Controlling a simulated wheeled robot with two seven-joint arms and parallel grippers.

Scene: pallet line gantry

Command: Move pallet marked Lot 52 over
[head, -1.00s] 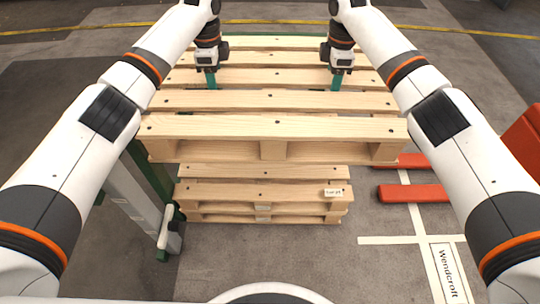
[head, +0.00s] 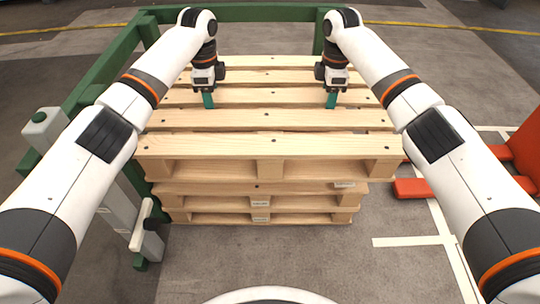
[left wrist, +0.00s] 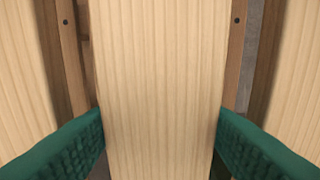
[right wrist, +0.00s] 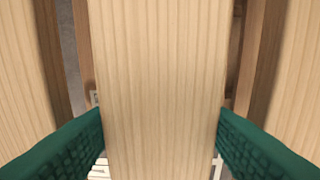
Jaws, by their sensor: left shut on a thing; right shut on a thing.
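A wooden pallet (head: 270,144) lies level across the middle of the head view. My left gripper (head: 209,100) and my right gripper (head: 331,99) point down onto it and are shut on the same slat, well apart. In the left wrist view green fingers flank the slat (left wrist: 160,80); the right wrist view shows the same around the slat (right wrist: 160,80). Below is a stack of pallets (head: 200,203) with small white labels (head: 344,184), too small to read. I cannot tell whether the held pallet touches the stack. No lot mark shows on it.
A green frame (head: 260,14) runs behind and along the left of the pallets. A grey post with a white handle (head: 142,225) stands at the near left. Red forks (head: 415,188) lie on the floor at the right, by white floor lines (head: 412,241). The near floor is clear.

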